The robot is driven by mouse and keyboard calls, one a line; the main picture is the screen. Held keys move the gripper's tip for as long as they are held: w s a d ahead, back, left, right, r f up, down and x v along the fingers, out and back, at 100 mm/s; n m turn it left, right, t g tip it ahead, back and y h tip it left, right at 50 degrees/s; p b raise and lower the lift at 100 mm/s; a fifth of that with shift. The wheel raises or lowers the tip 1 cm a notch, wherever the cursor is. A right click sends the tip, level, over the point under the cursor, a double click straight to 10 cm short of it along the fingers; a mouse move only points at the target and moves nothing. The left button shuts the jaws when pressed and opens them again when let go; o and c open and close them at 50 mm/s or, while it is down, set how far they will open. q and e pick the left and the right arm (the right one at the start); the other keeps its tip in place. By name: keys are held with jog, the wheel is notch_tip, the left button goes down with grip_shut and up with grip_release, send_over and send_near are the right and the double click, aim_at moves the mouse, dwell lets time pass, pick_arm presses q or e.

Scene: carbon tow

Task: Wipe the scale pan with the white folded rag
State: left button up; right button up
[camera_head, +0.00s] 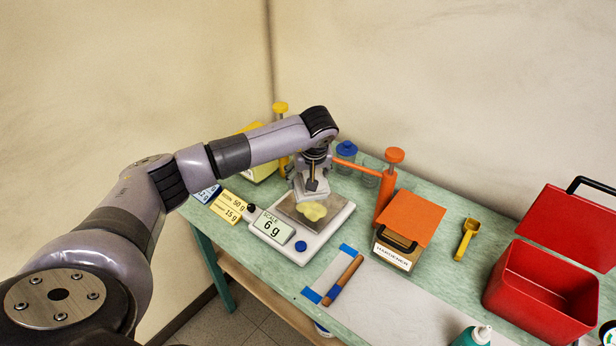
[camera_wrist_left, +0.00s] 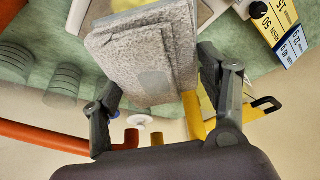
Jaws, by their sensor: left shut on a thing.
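The scale (camera_head: 273,227) stands on the green bench, and its display reads 6 g. Its square metal pan (camera_head: 336,204) has a yellow puddle (camera_head: 312,211) on it. My left gripper (camera_head: 312,184) is over the back left part of the pan, pointing down. It is shut on the white folded rag, which shows as a thick greyish pad (camera_wrist_left: 145,55) between the fingers in the left wrist view. I cannot tell whether the rag touches the pan. My right gripper is not in view.
Further right are a yellow scoop (camera_head: 467,238) and an open red bin (camera_head: 540,300).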

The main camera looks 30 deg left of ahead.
aim_at(307, 205)
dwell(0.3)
pick_arm(q)
jog(key=shift+d+f+p, duration=0.1)
jog(key=shift+f+p, duration=0.55)
jog(key=shift+p, duration=0.15)
jog(key=shift+f+p, duration=0.3)
jog(key=shift+f, duration=0.5)
jog(key=shift+b, duration=0.3)
jog(key=shift+f+b, duration=1.9)
jog(key=shift+f, duration=0.55)
jog(key=shift+f+b, duration=0.6)
